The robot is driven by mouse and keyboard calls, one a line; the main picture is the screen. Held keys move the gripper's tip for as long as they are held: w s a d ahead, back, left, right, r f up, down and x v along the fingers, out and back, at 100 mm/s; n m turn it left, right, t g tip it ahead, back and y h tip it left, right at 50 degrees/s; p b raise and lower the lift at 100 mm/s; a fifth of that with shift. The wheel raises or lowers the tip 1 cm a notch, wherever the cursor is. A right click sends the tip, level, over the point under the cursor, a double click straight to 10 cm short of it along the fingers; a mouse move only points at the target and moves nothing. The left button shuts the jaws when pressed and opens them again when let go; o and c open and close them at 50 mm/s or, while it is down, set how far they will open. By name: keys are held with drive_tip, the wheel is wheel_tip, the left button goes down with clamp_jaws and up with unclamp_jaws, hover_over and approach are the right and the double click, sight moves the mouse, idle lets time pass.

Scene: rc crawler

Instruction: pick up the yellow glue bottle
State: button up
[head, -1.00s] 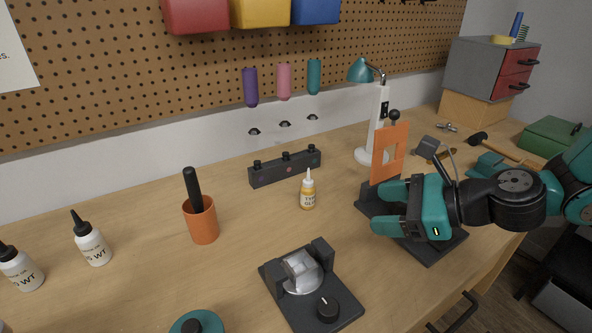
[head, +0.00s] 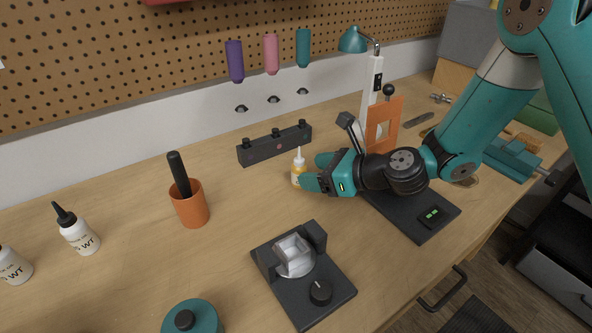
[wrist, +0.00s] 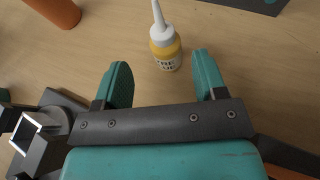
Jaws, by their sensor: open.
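The yellow glue bottle (head: 297,172) stands upright on the wooden bench, with a white cap and nozzle. In the head view my gripper (head: 312,172) is at its right, and its fingers partly cover the bottle's right side. In the wrist view the glue bottle (wrist: 165,50) stands just beyond the fingertips, nearer the right finger. My gripper (wrist: 160,72) is open with nothing between its fingers.
A black knob bar (head: 275,145) lies behind the bottle. An orange cup (head: 190,207) stands to the left. A dark fixture with a knob (head: 303,275) is in front. An orange-framed stand (head: 384,125) is at the right.

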sight(299, 170)
drive_tip(key=x, duration=0.2)
drive_tip(key=p+x, duration=0.1)
drive_tip(key=x, duration=0.2)
drive_tip(key=shift+w+d+f, duration=0.1)
drive_tip(key=shift+w+d, duration=0.05)
drive_tip(key=shift+w, duration=0.1)
drive_tip(key=c, duration=1)
wheel_tip(299, 170, up, 20)
drive_tip(key=shift+r+p, duration=0.1)
drive_tip(key=shift+p, duration=0.2)
